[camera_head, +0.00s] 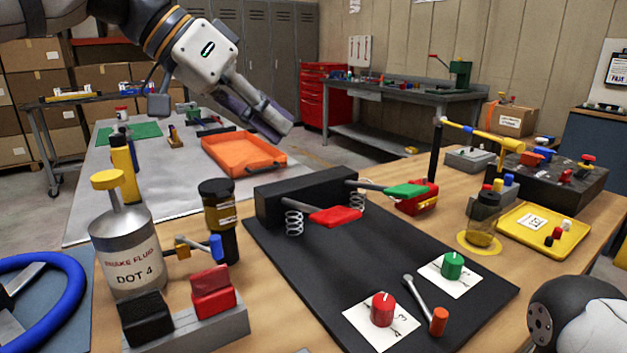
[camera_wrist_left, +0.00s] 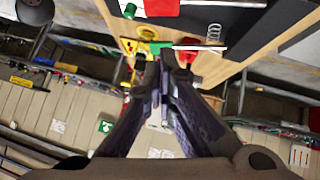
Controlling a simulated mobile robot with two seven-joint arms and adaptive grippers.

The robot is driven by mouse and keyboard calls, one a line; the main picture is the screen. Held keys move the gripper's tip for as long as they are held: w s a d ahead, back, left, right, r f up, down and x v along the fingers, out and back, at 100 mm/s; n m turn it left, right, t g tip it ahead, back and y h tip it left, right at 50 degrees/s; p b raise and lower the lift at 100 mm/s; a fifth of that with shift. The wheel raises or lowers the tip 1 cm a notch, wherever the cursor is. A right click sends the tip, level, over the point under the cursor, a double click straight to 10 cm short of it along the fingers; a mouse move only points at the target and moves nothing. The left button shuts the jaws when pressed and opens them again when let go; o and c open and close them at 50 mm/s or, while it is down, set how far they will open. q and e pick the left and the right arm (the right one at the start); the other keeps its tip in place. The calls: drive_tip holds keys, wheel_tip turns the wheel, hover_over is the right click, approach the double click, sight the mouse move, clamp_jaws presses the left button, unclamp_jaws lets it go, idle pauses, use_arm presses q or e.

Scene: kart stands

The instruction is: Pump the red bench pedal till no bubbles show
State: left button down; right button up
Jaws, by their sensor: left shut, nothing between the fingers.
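The red bench pedal (camera_head: 336,216) sits on a grey lever from a black block (camera_head: 292,196), above a coil spring (camera_head: 294,223). It looks raised, and also shows at the top edge of the left wrist view (camera_wrist_left: 160,7). A green pedal (camera_head: 408,190) is beside it. A small jar (camera_head: 482,232) with yellowish fluid stands at the right; bubbles are too small to make out. My left gripper (camera_head: 277,124) is shut and empty, raised above and behind the pedals, touching neither. Its fingers also show in the left wrist view (camera_wrist_left: 161,62). My right gripper is out of view.
Red and green knobs are on the mat. An orange tray (camera_head: 243,170) lies behind; a yellow tray (camera_head: 520,243) is at the right.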

use_arm(q)
hover_over(330, 213)
drive_tip(key=f, duration=0.7)
drive_tip(key=shift+w+a, duration=0.3)
drive_tip(key=shift+s+d+f, duration=0.1)
drive_tip(key=shift+s+f, duration=0.05)
drive_tip(key=shift+f, duration=0.4)
drive_tip(key=shift+s+d+f, duration=0.1)
drive_tip(key=shift+s+f, duration=0.05)
drive_tip(key=shift+f, duration=0.4)
drive_tip(key=shift+s+d+f, duration=0.1)
drive_tip(key=shift+f, duration=0.6)
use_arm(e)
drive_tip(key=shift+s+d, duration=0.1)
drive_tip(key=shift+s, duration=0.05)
